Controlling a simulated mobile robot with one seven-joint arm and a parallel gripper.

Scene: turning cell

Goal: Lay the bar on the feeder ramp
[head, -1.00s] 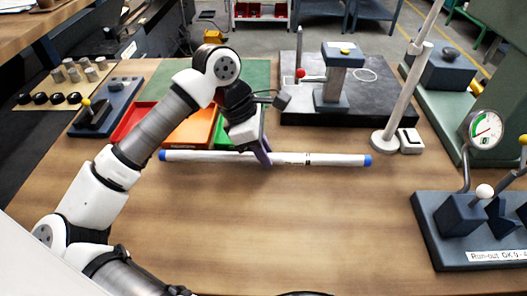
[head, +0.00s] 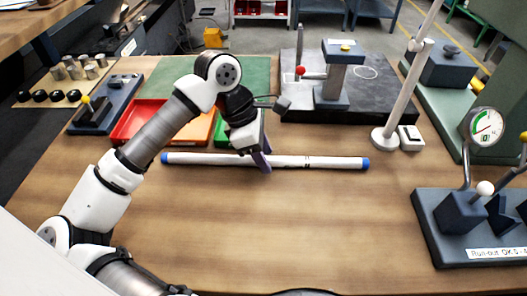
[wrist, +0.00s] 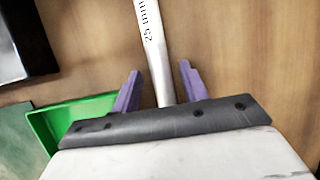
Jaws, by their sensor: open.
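The bar (head: 215,159) is long and white with blue ends. It lies left to right along the wooden table, in front of the coloured trays. My gripper (head: 266,162) is at the middle of the bar. In the wrist view the bar (wrist: 155,50), marked "25 mm", runs between the two purple fingers of my gripper (wrist: 158,90). The fingers are open, with a gap on each side of the bar. I cannot make out a feeder ramp in either view.
Red (head: 136,122) and green (wrist: 50,125) trays stand behind the bar. A dark plate (head: 380,108) with a gauge stand is at the back right, near a white post (head: 403,105). A run-out fixture (head: 440,240) stands at the right. The front table is clear.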

